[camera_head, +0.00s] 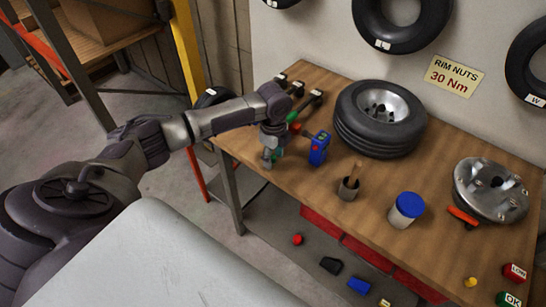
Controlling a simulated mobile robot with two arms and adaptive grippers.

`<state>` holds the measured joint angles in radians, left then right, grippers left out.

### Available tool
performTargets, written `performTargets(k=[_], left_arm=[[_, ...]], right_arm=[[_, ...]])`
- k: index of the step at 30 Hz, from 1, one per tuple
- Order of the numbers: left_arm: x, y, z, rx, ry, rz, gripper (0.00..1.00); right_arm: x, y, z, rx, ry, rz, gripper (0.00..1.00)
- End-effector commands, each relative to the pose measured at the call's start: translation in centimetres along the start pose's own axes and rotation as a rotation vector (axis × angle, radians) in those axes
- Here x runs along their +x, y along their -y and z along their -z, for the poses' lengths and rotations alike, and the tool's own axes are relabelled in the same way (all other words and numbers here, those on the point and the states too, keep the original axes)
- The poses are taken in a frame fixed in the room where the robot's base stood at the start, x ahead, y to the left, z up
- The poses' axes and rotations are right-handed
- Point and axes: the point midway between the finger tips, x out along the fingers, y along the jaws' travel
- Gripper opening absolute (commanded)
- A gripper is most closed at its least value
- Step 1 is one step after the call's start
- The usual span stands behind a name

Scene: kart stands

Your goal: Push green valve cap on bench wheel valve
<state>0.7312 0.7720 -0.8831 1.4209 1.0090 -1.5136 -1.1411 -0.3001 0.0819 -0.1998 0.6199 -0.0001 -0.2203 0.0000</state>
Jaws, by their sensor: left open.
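The bench wheel (345,133), a black tyre on a silver rim, lies flat on the wooden bench. Its valve is too small to make out. My left gripper (272,155) is at the bench's left front edge, pointing down, left of the wheel and apart from it. It is open. A small teal-green bit (279,153) shows right beside its fingers; I cannot tell whether it is the green valve cap or whether the fingers touch it. Another green piece (292,117) shows just behind the gripper, partly hidden by it. My right gripper is out of view.
A blue device (319,148) stands just right of my gripper. A brush cup (348,188), a blue-lidded jar (406,210) and a metal disc (490,190) stand further right on the bench (375,215). Black-tipped tools (312,100) lie behind the gripper.

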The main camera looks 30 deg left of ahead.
Motion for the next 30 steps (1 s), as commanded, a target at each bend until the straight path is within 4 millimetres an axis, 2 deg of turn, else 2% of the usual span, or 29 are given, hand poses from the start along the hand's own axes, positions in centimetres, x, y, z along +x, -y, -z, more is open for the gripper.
performTargets(k=[3,9,11,23,26,30], left_arm=[[0.0,0.0,0.0,0.000,0.000,0.000,0.49],[0.0,0.0,0.0,0.000,0.000,0.000,0.15],[0.0,0.0,0.0,0.000,0.000,0.000,0.07],[-0.3,0.0,0.0,0.000,-0.001,0.001,0.07],[-0.8,0.1,0.0,0.000,-0.001,0.002,0.07],[-2.7,0.1,0.0,-0.001,-0.001,0.005,0.07]], right_arm=[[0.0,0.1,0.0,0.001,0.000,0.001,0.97],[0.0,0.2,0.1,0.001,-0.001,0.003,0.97],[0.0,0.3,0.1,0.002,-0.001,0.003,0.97],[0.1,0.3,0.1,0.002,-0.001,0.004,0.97],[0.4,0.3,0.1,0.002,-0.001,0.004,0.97],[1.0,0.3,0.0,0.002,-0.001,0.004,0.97]])
